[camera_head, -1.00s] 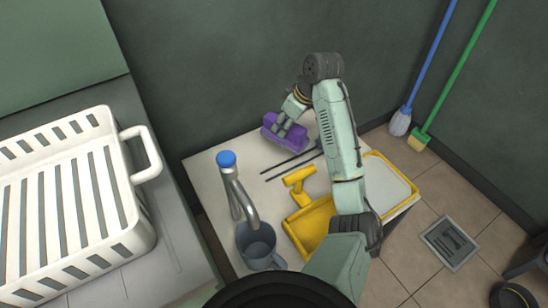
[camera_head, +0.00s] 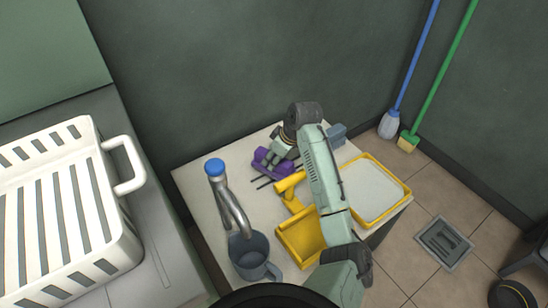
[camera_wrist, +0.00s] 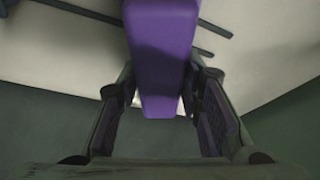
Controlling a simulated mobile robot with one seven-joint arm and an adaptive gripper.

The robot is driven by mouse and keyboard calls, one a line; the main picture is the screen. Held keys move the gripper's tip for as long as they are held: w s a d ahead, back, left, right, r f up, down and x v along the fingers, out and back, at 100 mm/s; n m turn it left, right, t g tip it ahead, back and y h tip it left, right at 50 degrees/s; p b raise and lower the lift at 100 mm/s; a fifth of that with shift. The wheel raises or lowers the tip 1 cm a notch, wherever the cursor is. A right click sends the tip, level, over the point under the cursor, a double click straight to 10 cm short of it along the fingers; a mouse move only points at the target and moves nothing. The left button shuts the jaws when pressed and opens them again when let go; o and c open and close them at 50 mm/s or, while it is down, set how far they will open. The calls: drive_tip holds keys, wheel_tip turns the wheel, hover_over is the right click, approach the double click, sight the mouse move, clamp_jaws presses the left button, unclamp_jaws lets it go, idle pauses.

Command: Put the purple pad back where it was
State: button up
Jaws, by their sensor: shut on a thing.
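The purple pad (camera_head: 262,165) is held by my gripper (camera_head: 270,158) over the back part of the white table (camera_head: 205,180). It is close to two thin dark rods, and I cannot tell whether it touches the table. In the wrist view the purple pad (camera_wrist: 160,50) runs between the two fingers of my gripper (camera_wrist: 158,105), which are shut on it. Dark bars (camera_wrist: 75,10) show below the pad there. The arm hides part of the pad in the head view.
A yellow-rimmed white tray (camera_head: 375,190), a yellow scoop-like piece (camera_head: 303,238), a blue-capped metal tap (camera_head: 228,195) and a grey mug (camera_head: 250,255) crowd the table. A blue-grey block (camera_head: 337,134) sits at the back right. A white slatted basket (camera_head: 120,250) stands left.

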drive_tip(key=shift+f, duration=0.3)
drive_tip(key=o, duration=1.1)
drive_tip(key=shift+d+r, duration=0.1)
drive_tip(key=shift+r, duration=0.55)
drive_tip(key=v, duration=1.1)
drive_tip(key=shift+s+r, duration=0.1)
drive_tip(key=shift+r, duration=0.1)
